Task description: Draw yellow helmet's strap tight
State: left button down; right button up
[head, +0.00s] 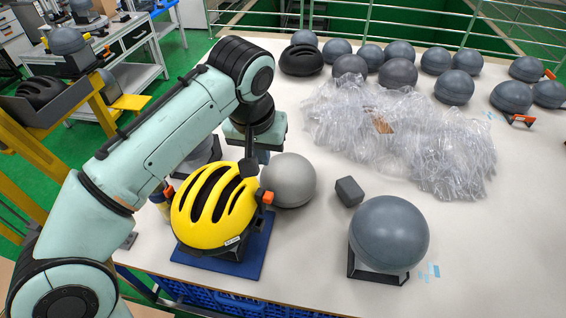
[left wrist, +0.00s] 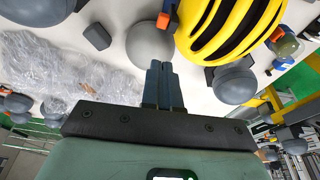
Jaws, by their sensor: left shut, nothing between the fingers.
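The yellow helmet (head: 205,210) with black vents sits on a dark form on a blue base plate (head: 252,262) at the table's front left. An orange piece (head: 267,197) with a dark part sticks out at its right side; it also shows in the left wrist view (left wrist: 163,20). I cannot make out the strap's run. My left gripper (head: 262,157) is behind the helmet, shut and empty, its fingers partly hidden in the head view. In the left wrist view its fingers (left wrist: 163,85) are together, apart from the yellow helmet (left wrist: 232,28). My right gripper is not in view.
A grey ball (head: 289,181) stands right beside the helmet, close to my left gripper. A small dark block (head: 349,191) and a large grey ball on a stand (head: 388,235) are farther right. Clear plastic wrap (head: 400,130) and several balls fill the back. The right front is clear.

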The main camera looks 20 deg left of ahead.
pick_arm(q)
jog(key=b, duration=0.4)
send_near(268, 198)
jog(key=x, duration=0.3)
jog(key=w+x, duration=0.1)
jog(key=x, duration=0.2)
jog(key=shift+a+r, duration=0.2)
jog(key=shift+a, duration=0.05)
jog(key=shift+w+f, duration=0.1)
jog(key=shift+f, duration=0.4)
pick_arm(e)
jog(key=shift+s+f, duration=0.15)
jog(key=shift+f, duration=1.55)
pick_arm(q)
notch_tip(268, 198, down, 4)
jog(key=b, duration=0.2)
jog(key=shift+b, duration=0.3)
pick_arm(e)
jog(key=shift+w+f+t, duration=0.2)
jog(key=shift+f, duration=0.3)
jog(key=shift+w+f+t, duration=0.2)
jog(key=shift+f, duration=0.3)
pick_arm(q)
jog(key=shift+r, duration=0.15)
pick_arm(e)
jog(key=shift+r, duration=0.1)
